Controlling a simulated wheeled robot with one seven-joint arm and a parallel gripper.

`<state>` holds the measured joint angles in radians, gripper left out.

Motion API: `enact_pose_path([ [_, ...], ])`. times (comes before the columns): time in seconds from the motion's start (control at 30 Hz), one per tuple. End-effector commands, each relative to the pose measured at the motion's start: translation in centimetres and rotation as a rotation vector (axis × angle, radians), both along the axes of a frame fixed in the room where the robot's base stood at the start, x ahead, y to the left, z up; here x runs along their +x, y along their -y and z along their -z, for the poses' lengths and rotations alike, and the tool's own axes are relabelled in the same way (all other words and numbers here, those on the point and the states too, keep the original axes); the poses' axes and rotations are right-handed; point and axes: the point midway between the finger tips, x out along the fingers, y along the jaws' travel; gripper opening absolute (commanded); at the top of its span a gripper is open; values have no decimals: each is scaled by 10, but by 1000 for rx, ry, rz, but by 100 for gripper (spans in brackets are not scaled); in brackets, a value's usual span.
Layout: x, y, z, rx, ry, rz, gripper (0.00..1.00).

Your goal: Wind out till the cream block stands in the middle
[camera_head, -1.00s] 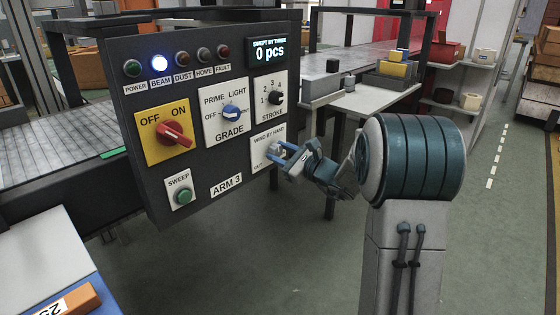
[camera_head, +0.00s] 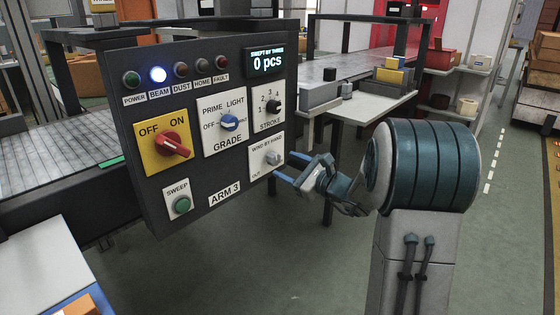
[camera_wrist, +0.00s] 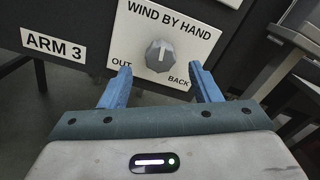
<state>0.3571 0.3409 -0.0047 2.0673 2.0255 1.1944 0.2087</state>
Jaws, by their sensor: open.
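The grey "WIND BY HAND" knob (camera_head: 271,157) is on a white plate at the lower right of the dark ARM 3 panel. In the wrist view the knob (camera_wrist: 160,56) has its pale mark pointing up, between OUT at left and BACK at right. My gripper (camera_head: 288,164) is open, empty and drawn back to the right of the knob. In the wrist view its blue fingers (camera_wrist: 160,70) stand apart on either side below the knob, not touching it. I cannot make out for certain which thing is the cream block.
The panel bears a red OFF/ON switch (camera_head: 173,145) turned to ON, a blue GRADE knob (camera_head: 229,122), a STROKE knob (camera_head: 274,105) and a green SWEEP button (camera_head: 182,205). The BEAM lamp (camera_head: 158,74) is lit. The display (camera_head: 266,61) reads 0 pcs. A side table (camera_head: 370,108) stands behind.

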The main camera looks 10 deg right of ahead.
Motion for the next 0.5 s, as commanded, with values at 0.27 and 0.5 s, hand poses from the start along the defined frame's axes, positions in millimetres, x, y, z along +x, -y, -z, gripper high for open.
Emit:
enact_pose_path([
  [0.27,-52,38,-2,0,-1,3,57],
  [0.5,-75,53,-1,1,-2,-1,57],
])
